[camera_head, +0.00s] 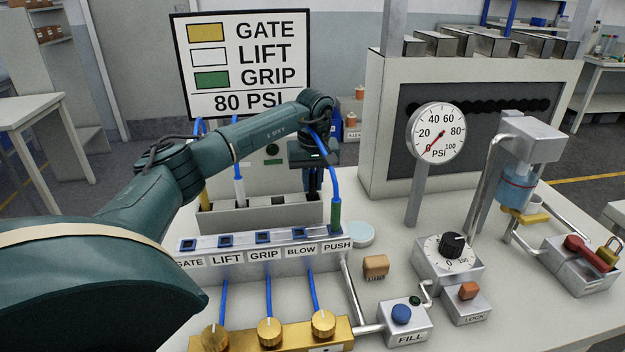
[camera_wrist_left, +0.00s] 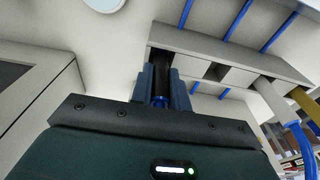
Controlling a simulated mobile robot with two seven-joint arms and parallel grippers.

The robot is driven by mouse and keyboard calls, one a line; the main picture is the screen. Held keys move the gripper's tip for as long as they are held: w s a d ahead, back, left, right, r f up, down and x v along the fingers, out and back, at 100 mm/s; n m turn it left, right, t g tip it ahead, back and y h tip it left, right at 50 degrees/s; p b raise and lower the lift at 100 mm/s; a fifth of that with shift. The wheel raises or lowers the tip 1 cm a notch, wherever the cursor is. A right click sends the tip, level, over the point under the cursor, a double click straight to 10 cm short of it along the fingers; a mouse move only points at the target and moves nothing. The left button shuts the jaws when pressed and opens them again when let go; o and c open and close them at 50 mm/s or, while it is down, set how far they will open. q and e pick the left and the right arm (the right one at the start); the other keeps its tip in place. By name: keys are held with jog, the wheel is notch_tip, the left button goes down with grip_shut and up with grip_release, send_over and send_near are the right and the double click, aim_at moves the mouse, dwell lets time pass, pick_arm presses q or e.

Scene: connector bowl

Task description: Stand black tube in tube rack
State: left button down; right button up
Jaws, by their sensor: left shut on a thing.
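My left gripper (camera_head: 313,182) is shut on the black tube, above the right end of the grey tube rack (camera_head: 225,222). In the left wrist view the black tube (camera_wrist_left: 159,70) shows dark between the two fingers (camera_wrist_left: 160,88), with a blue hose end below it. The tube points at an end slot of the rack (camera_wrist_left: 215,42); I cannot tell whether its tip is inside. A white tube (camera_head: 239,190) and a yellow tube (camera_head: 205,197) stand in the rack's other slots. My right gripper is not in view.
In front of the rack is a socket block (camera_head: 290,262) labelled GATE, LIFT, GRIP, BLOW, PUSH. A green connector (camera_head: 335,217) with a blue hose stands at PUSH. A round pale dish (camera_head: 361,234) and a gauge (camera_head: 440,133) are to the right. Brass knobs (camera_head: 269,331) stand in front.

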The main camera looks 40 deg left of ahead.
pick_arm(q)
jog(key=c, duration=1.3)
grip_release()
jog(key=shift+c, duration=0.2)
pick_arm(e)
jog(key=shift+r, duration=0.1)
pick_arm(q)
notch_tip(320, 180, up, 12)
jog(key=d, duration=0.1)
jog(key=shift+s+b, duration=0.4)
jog(key=shift+s, duration=0.05)
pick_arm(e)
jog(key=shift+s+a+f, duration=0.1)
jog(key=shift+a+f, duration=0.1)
pick_arm(q)
jog(key=shift+d, duration=0.1)
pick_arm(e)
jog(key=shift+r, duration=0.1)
